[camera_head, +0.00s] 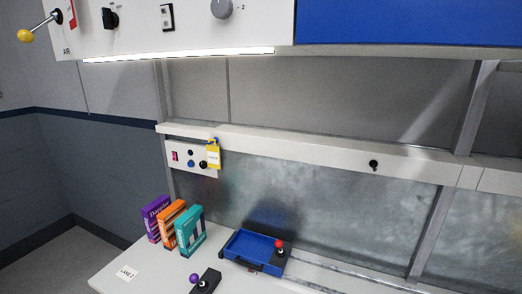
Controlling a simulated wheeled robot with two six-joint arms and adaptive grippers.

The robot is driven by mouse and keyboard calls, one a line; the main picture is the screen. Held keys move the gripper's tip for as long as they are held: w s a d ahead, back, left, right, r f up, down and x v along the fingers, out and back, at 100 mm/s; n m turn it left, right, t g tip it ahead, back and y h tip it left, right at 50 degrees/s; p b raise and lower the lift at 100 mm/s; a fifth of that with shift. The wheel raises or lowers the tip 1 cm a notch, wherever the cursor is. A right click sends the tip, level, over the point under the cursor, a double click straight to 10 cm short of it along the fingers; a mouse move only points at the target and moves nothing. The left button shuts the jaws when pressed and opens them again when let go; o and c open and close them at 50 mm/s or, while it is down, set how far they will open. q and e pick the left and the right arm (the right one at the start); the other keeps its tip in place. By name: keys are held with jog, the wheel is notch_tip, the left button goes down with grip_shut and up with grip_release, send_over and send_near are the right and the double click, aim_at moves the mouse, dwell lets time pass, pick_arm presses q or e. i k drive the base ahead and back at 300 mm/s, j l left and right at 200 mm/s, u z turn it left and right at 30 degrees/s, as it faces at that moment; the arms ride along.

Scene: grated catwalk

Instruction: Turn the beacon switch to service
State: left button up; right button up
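No switch in view has a label I can read as beacon or service, so I cannot tell which is the beacon switch. A white overhead panel (262,30) carries a black rotary knob (111,19), a black-and-white rocker-like switch (167,17), a round grey knob (221,8) and a lever with a yellow ball (25,35). The panel's top is cut off by the frame edge. A small white control box (179,170) on the wall rail has several buttons or knobs and a yellow tag (213,155). Neither of my grippers is in view.
Purple (153,220), orange (172,220) and teal (191,232) boxes stand on the white counter (140,257). Beside them are a blue tray (248,246), a red-knobbed stick (280,246) and a purple-knobbed stick (195,280). A blue panel (405,22) hangs top right.

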aim_at(110, 18)
jog(key=k+l+u, duration=0.25)
jog(key=k+l, duration=0.55)
jog(key=k, duration=0.05)
